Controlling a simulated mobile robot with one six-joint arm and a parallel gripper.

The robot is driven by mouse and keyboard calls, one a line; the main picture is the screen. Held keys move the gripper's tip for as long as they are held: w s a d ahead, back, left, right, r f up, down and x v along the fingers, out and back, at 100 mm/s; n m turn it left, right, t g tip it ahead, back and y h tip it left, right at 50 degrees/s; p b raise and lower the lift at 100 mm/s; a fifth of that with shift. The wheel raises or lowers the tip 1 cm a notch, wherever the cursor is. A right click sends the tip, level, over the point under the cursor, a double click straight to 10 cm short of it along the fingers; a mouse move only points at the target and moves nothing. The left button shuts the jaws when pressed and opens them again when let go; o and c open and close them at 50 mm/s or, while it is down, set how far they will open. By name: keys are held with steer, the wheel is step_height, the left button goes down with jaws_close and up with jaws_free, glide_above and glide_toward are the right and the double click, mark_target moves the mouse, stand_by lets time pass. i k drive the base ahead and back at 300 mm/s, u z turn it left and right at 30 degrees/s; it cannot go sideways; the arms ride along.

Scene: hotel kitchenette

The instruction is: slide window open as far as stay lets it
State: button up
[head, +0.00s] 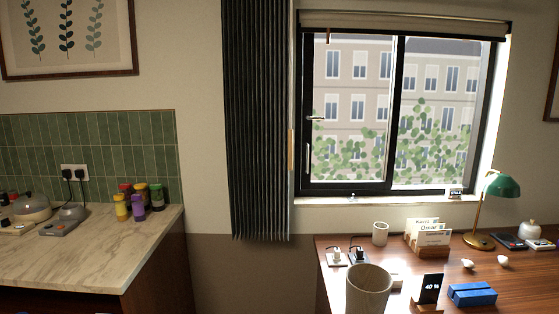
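The black-framed sliding window (397,110) is in the right half of the head view, above a desk. Its left pane (350,115) and right pane (440,115) meet at a dark upright bar near the middle. A small light handle (316,117) is on the left side of the frame. No open gap shows, and the window looks shut. A small fitting (351,197) sits at the lower frame; I cannot tell whether it is the stay. My gripper is not in view.
A dark curtain (255,120) hangs left of the window, and a rolled blind (400,25) is above it. The desk (500,272) below holds a green lamp (500,187), a card holder (430,240), a large cup (368,290) and a blue box (472,294). A marble counter (110,233) is left.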

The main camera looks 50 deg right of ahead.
mark_target(309, 38)
steer(key=z, duration=0.45)
steer(key=k, duration=0.15)
steer(key=u, duration=1.55)
steer(key=k, duration=0.9)
steer(key=z, duration=0.6)
steer(key=k, duration=0.5)
steer(key=z, duration=0.75)
steer(key=i, duration=1.35)
steer(key=u, duration=0.05)
